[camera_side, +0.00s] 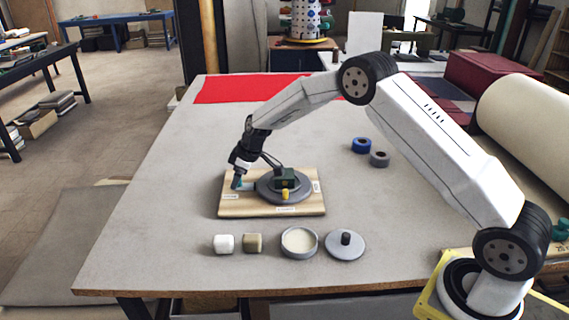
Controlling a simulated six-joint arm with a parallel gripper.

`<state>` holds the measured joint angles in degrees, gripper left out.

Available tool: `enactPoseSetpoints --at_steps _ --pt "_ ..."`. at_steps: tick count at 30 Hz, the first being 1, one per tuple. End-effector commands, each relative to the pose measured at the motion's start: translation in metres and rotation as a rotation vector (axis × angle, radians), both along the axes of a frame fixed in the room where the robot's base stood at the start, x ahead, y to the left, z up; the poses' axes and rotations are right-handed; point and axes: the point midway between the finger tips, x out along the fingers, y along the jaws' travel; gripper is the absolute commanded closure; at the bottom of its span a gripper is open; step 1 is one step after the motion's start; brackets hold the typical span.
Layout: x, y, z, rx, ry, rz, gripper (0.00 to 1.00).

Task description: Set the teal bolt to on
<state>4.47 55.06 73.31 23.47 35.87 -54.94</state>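A wooden board (250,208) lies on the table and carries a round grey disc (262,193) with a dark green block (285,178) on it. A small yellow piece (285,195) stands at the disc's front edge. A small teal piece (237,184), seemingly the bolt, shows at the left part of the board. My gripper (238,178) is down at the teal piece, tilted, with its fingertips at or around it. The fingers are too small to tell whether they are closed on it. Small labels on the board are unreadable.
In front of the board stand a white cylinder (223,243), a tan cylinder (252,243), a round dish (299,242) and a grey lid with a dark knob (345,244). Blue (361,145) and grey (380,159) rings lie behind right. The table's left side is clear.

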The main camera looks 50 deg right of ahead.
Motion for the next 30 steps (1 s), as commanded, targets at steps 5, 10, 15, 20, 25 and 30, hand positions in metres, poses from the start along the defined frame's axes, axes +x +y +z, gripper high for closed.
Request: enactPoseSetpoints --at_steps 5,10,15,20,25,30 --pt "0.000 0.001 0.000 0.001 -0.001 0.000 0.30" --pt "0.000 0.001 0.002 0.000 -0.001 0.001 0.30" --pt "-0.002 -0.001 0.009 0.001 -0.002 0.001 0.30" --pt "-0.007 -0.004 0.022 0.001 -0.002 0.000 0.30" --pt "-0.013 -0.009 0.041 0.000 -0.004 -0.001 0.30" --pt "-0.019 -0.013 0.058 0.000 -0.002 0.000 0.30"
